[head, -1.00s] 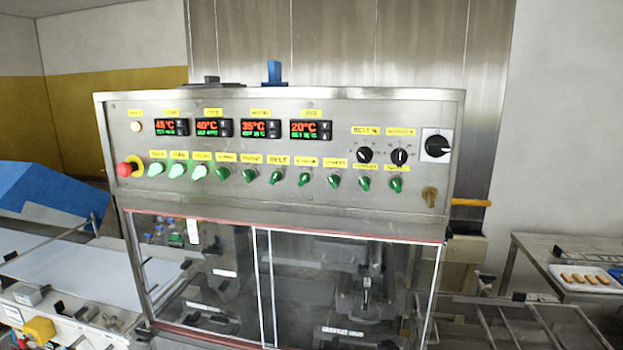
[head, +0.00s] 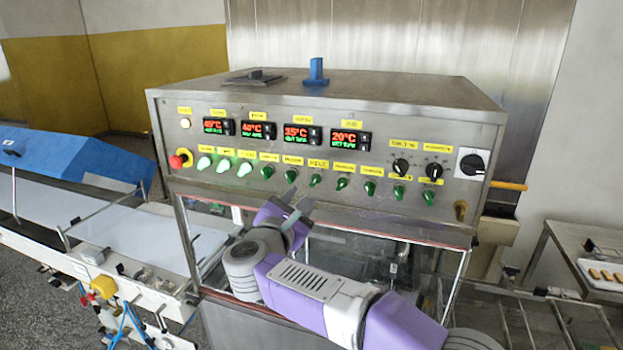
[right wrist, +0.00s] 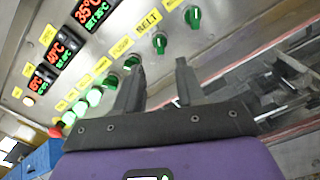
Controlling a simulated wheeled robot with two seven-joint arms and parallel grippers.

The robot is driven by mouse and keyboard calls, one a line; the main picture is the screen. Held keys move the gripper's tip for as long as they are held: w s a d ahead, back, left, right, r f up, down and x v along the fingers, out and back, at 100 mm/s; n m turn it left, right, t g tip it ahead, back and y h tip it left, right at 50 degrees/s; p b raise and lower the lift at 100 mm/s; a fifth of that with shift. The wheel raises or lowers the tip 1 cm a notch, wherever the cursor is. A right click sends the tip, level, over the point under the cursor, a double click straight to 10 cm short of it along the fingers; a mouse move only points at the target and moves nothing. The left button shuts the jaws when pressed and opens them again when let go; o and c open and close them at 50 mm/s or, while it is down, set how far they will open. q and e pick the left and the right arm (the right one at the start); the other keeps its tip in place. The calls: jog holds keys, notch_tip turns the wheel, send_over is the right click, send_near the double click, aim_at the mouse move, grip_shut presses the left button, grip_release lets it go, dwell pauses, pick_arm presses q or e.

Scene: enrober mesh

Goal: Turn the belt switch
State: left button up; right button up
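The belt switch (head: 315,180) is a small green knob under the yellow "BELT" label (head: 318,164), near the middle of the panel's lower row. In the right wrist view the belt switch (right wrist: 160,43) lies just beyond the fingertips, beside its label (right wrist: 147,22). My right gripper (head: 299,196) is in front of the panel, below and slightly left of the knob. In the right wrist view my right gripper (right wrist: 160,64) has its two dark fingers apart with nothing held between them. It looks apart from the knob. My left gripper is not in view.
Similar green knobs (head: 342,184) stand close on both sides, with lit green buttons (head: 222,165) and a red emergency button (head: 178,161) at left. Black dials (head: 401,167) are at right. A glass-fronted housing lies below the panel, behind my right arm.

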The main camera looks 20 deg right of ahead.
aim_at(313, 183)
jog(key=p+x, duration=0.1)
jog(key=x, duration=0.2)
jog(key=p+x, duration=0.2)
jog(key=x, duration=0.1)
jog(key=shift+w+d+r, duration=0.25)
jog(key=shift+w+d+f, duration=0.1)
jog(key=shift+w+d, duration=0.1)
jog(key=shift+w, duration=0.15)
jog(key=shift+c, duration=0.3)
grip_shut()
